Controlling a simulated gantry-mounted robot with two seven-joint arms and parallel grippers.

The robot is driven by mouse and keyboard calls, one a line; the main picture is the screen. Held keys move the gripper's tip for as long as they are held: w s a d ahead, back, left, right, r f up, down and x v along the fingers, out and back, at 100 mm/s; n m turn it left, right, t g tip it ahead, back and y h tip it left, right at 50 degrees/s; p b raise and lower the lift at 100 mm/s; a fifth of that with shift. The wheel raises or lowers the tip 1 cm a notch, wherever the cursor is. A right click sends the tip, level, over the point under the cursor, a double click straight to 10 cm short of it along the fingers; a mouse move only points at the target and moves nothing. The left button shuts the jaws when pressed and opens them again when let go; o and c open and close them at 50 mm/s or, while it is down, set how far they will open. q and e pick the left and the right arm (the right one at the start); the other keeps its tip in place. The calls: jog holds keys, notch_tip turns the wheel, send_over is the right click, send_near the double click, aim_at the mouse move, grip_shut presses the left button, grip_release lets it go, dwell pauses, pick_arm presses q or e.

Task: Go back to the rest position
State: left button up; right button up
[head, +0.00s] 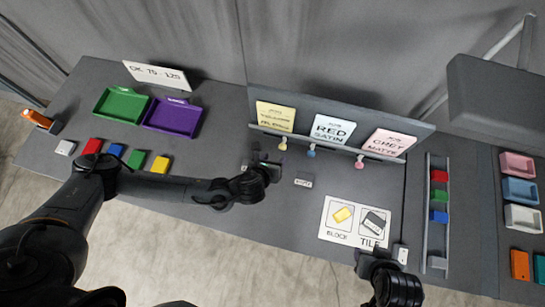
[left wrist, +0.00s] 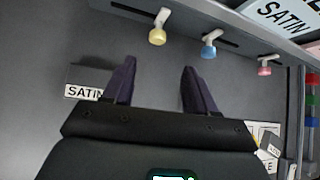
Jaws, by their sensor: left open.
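My left gripper (head: 268,170) is over the middle of the grey table (head: 225,125), below the sign rack in the head view. In the left wrist view its two dark fingers (left wrist: 160,82) stand apart with only bare table between them. A small block labelled SATIN (left wrist: 84,91) is beside the left finger there; whether they touch I cannot tell. My right gripper (head: 375,262) is at the lower right in the head view, by the front edge of the table. Its fingers are too dark and small to read.
Green (head: 121,104) and purple (head: 172,117) trays and several coloured blocks are at left.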

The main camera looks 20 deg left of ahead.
pick_arm(q)
jog(key=shift+s+r, duration=0.2)
jog(key=shift+s, duration=0.1)
